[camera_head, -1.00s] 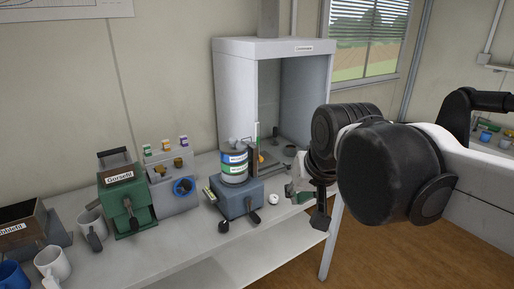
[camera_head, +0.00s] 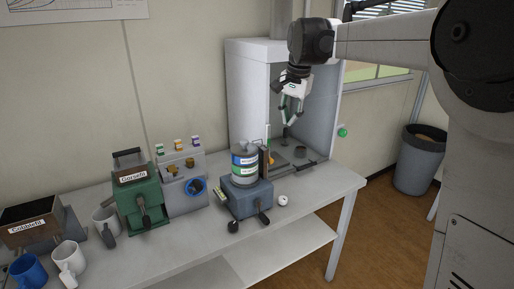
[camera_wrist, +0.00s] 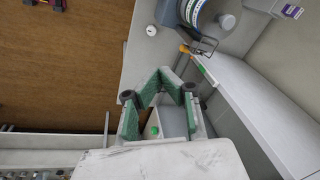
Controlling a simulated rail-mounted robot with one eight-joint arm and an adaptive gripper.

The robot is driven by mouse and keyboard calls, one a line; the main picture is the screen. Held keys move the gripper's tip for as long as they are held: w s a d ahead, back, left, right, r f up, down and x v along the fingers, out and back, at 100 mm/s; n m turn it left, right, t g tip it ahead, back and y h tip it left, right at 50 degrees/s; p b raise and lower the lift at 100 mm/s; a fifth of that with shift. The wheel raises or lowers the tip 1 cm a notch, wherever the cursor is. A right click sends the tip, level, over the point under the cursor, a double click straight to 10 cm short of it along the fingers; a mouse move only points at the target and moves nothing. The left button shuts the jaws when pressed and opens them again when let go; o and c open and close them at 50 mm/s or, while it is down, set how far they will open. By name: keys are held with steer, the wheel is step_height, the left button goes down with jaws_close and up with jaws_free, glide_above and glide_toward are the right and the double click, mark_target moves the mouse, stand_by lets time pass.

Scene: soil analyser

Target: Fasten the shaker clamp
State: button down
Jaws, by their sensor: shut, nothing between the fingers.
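The shaker (camera_head: 247,201) is a blue-grey box on the bench with dark knobbed levers at its front. A grey jar (camera_head: 244,165) with blue and green labels stands upright on it. I cannot clearly make out the clamp or whether it is fastened. My gripper (camera_head: 290,114) is shut and empty, in front of the fume cupboard, above and to the right of the shaker. In the wrist view, my gripper (camera_wrist: 161,76) has green-padded fingers, and the jar (camera_wrist: 200,12) and shaker (camera_wrist: 168,14) are partly cut off at the top edge.
The white cupboard (camera_head: 247,90) stands behind the shaker. A small white round item (camera_head: 283,200) lies right of the shaker. A green device (camera_head: 136,203), a grey device (camera_head: 185,196) and mugs (camera_head: 70,259) stand to the left. A bin (camera_head: 416,165) stands on the floor at right.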

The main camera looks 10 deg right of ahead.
steer(key=w+d+f+m+g+p, duration=0.1)
steer(key=w+d+f+m+g, duration=0.15)
steer(key=w+f, duration=0.5)
steer(key=w+d+f+m+g+p, duration=0.1)
steer(key=w+d+f+m, duration=0.25)
steer(key=w, duration=0.65)
steer(key=s+a+f+y+p, duration=0.1)
steer(key=a+f, duration=0.4)
steer(key=f, duration=0.6)
steer(key=shift+s+a+p, duration=0.15)
steer(key=shift+s+p, duration=0.15)
steer(key=shift+p, duration=0.25)
steer(key=shift+f+t, duration=0.1)
steer(key=shift+t, duration=0.15)
steer(key=b, duration=0.1)
steer(key=a+b, duration=0.1)
steer(key=shift+s+a+f+b, duration=0.1)
steer(key=shift+s+f+b, duration=0.15)
steer(key=shift+f+b, duration=0.1)
steer(key=shift+a+r, duration=0.1)
steer(key=shift+r, duration=0.1)
